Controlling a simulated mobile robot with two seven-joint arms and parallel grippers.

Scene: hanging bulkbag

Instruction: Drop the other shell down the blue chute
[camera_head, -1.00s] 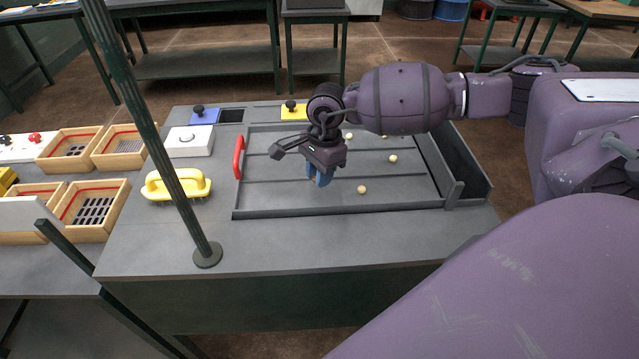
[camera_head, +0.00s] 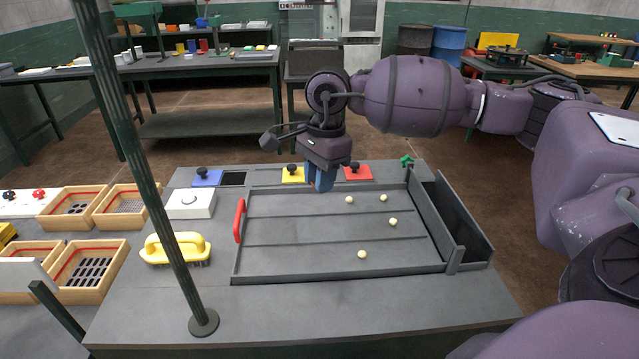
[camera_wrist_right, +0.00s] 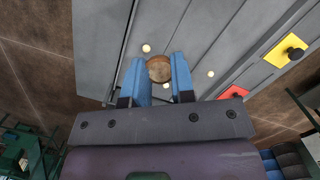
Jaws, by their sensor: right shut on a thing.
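My right gripper (camera_head: 320,187) is shut on a brown, round shell (camera_wrist_right: 159,68), which shows between the blue fingertips (camera_wrist_right: 157,75) in the wrist view. A blue lid (camera_head: 208,179) with a black knob lies at the table's back left. A dark square opening (camera_head: 233,179) shows right beside it; it looks like the uncovered blue chute. This opening is to the left of my right gripper. My left gripper is not in view.
Several pale balls (camera_head: 362,254) lie in the tray, which has a red handle (camera_head: 239,220). A yellow lid (camera_head: 292,175) and a red lid (camera_head: 358,173) sit behind it. A green post (camera_head: 130,150) stands at the left front. A yellow brush (camera_head: 175,248) lies nearby.

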